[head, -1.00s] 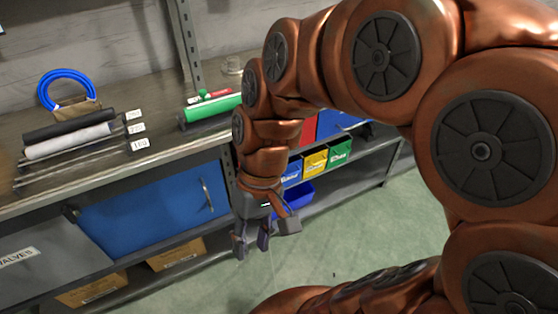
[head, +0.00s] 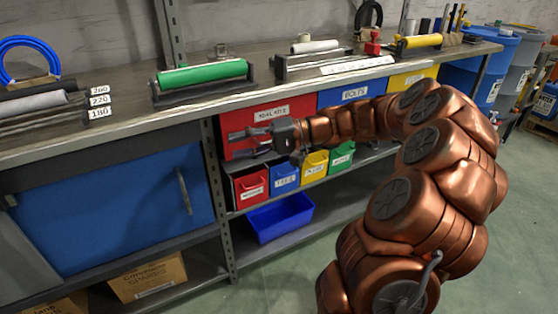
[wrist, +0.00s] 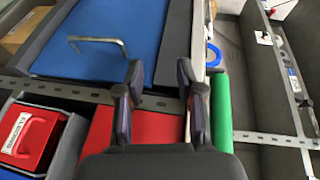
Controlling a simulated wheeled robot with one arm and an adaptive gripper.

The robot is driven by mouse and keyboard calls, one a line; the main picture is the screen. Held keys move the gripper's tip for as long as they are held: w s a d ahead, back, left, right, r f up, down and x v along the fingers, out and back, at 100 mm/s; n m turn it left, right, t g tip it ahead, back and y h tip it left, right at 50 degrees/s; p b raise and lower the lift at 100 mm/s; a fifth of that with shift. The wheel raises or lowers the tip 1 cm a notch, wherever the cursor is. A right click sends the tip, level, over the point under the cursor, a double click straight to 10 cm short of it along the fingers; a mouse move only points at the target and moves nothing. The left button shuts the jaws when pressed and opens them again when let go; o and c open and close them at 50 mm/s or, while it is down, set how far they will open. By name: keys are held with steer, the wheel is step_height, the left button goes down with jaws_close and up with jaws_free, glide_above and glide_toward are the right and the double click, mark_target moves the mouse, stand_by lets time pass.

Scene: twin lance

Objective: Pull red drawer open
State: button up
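The red drawer (head: 240,122) is a wide front with a white label, under the bench top, right of a grey post. It looks shut, and I make out no handle on it. My gripper (head: 235,145) is in front of it, fingers pointing left, spread apart and empty. I cannot tell whether it touches the front. In the wrist view my open fingers (wrist: 160,72) have the red drawer (wrist: 150,124) below and between them, partly hidden by my gripper.
A blue cabinet door (head: 120,215) with a metal handle is left of the post. A small red bin (head: 251,187), with blue, yellow and green ones, sits on the shelf below. A blue drawer (head: 335,98) is to the right. A green roller (head: 203,73) lies on the bench.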

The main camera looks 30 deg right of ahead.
steer(key=w+d+f+m+t+h+b, duration=0.15)
steer(key=d+f+t+b, duration=0.25)
steer(key=d, duration=0.6)
steer(key=d+f+m+t+b, duration=0.25)
steer(key=d+f+t, duration=0.2)
steer(key=d, duration=0.55)
steer(key=shift+g, duration=0.45)
steer(key=shift+b+x, duration=1.45)
steer(key=shift+x, duration=2.4)
steer(key=shift+c, duration=0.3)
jaws_close()
